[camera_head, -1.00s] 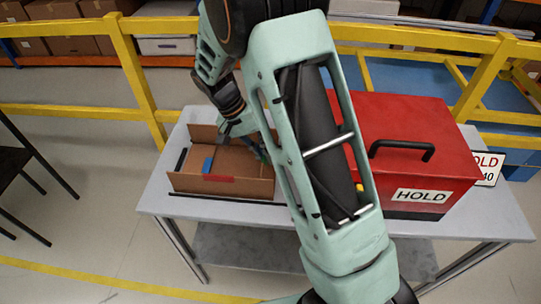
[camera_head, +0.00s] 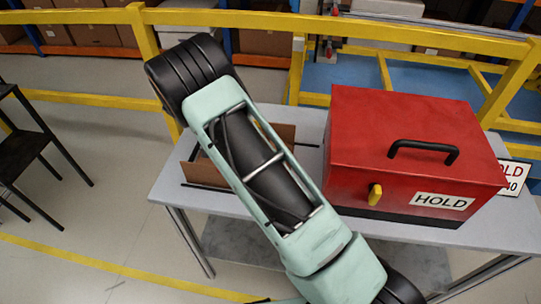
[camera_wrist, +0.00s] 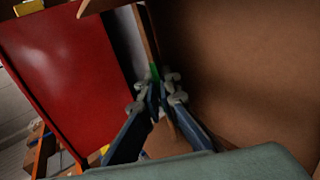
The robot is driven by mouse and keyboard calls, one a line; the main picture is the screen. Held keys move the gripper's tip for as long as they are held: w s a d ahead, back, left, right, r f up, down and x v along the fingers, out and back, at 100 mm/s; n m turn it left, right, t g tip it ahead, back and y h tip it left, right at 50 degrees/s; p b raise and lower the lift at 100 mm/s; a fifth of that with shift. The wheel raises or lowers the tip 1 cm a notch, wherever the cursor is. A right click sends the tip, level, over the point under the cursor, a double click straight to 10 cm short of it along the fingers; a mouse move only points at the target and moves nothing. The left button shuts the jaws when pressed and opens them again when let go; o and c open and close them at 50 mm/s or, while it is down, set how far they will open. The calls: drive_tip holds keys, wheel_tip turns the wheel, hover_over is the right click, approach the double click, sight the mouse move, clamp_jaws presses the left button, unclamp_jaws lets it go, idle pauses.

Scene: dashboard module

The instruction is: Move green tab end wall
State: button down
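The open cardboard box (camera_head: 203,173) stands on the grey table, mostly hidden behind my arm in the head view. In the wrist view, brown cardboard (camera_wrist: 245,70) fills the right side. A thin wall edge runs down to a small green tab (camera_wrist: 155,72). My gripper (camera_wrist: 158,93) has its fingertips close together right at the green tab, with a piece of cardboard also showing between the fingers. Whether they press on the wall is unclear. My gripper is hidden in the head view.
A red case (camera_head: 417,150) with a black handle, a yellow latch and a HOLD label stands right of the box; it also shows at left in the wrist view (camera_wrist: 65,75). A yellow rail (camera_head: 400,28) runs behind the table (camera_head: 232,207). A black chair stands at far left.

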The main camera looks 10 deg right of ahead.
idle(0.3)
drive_tip(key=c, duration=2.2)
unclamp_jaws()
drive_tip(key=v, duration=1.2)
